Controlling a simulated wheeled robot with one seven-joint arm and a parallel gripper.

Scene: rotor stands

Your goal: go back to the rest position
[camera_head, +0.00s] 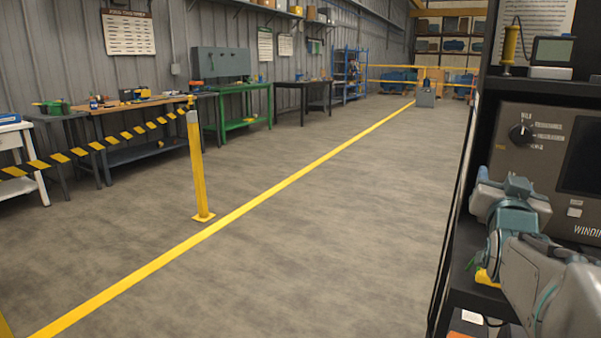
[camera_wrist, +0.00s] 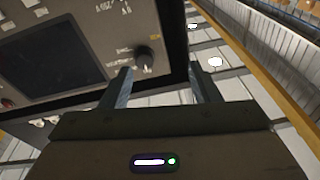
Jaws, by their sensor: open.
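My gripper (camera_wrist: 162,88) shows in the wrist view with its two fingers apart and nothing between them. Beyond the fingertips is the front of a grey instrument panel with a dark screen and a black knob (camera_wrist: 144,56). In the head view my arm reaches in from the lower right, in front of the same kind of panel (camera_head: 512,160). The fingertips cannot be made out in the head view. I cannot tell whether the fingers touch the panel.
A black rack (camera_head: 478,200) stands close on the right, with a small meter (camera_head: 552,52) on its upper shelf. A yellow post (camera_head: 196,165) with a striped barrier (camera_head: 95,145) stands at left. Workbenches line the wall. The concrete floor in the middle is clear.

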